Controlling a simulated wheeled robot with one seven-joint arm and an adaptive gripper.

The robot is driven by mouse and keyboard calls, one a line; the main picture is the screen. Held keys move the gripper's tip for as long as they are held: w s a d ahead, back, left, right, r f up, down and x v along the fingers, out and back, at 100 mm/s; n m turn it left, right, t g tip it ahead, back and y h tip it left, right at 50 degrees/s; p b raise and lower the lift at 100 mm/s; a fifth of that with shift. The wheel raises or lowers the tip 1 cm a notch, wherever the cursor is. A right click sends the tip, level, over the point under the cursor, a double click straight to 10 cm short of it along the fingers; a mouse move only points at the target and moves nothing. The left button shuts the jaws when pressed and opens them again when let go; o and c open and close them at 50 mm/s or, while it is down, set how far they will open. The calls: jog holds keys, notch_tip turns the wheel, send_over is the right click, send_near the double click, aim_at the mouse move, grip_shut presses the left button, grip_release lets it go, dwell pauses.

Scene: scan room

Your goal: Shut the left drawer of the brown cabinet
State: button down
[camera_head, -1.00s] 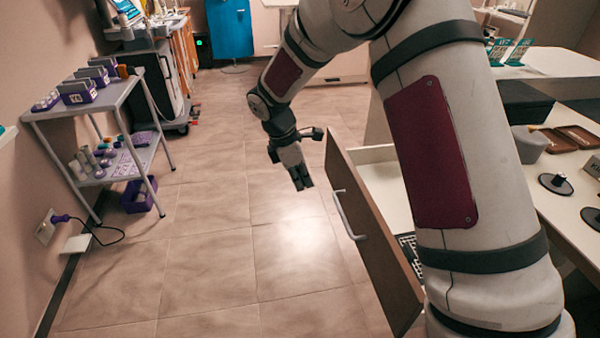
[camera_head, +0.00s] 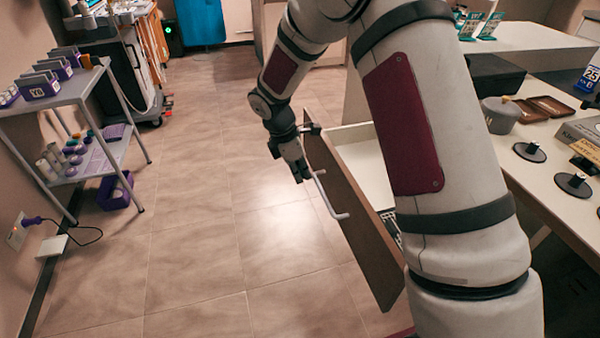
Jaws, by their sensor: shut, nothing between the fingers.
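The open drawer has a brown front (camera_head: 350,215) with a pale bar handle (camera_head: 328,195). Its white inside (camera_head: 365,160) shows behind the front, with a dark grid-like item partly visible at the near end. My gripper (camera_head: 301,172) is shut and empty, pointing down at the outer side of the drawer front, near its far end and close to the handle. I cannot tell whether it touches the front. My arm hides much of the drawer and the cabinet body.
A white counter (camera_head: 545,190) at the right holds a grey pot (camera_head: 500,114), brown trays (camera_head: 545,107) and black round stands (camera_head: 573,184). A grey trolley (camera_head: 100,85) with purple boxes stands at the left. The tiled floor (camera_head: 200,240) between is clear.

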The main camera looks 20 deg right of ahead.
jog(key=d+p, duration=0.5)
jog(key=d, duration=3.1)
jog(key=shift+d, duration=0.1)
jog(key=a+r+p, duration=0.2)
jog(key=a+r, duration=0.5)
jog(key=r, duration=0.3)
jog(key=shift+r, duration=0.2)
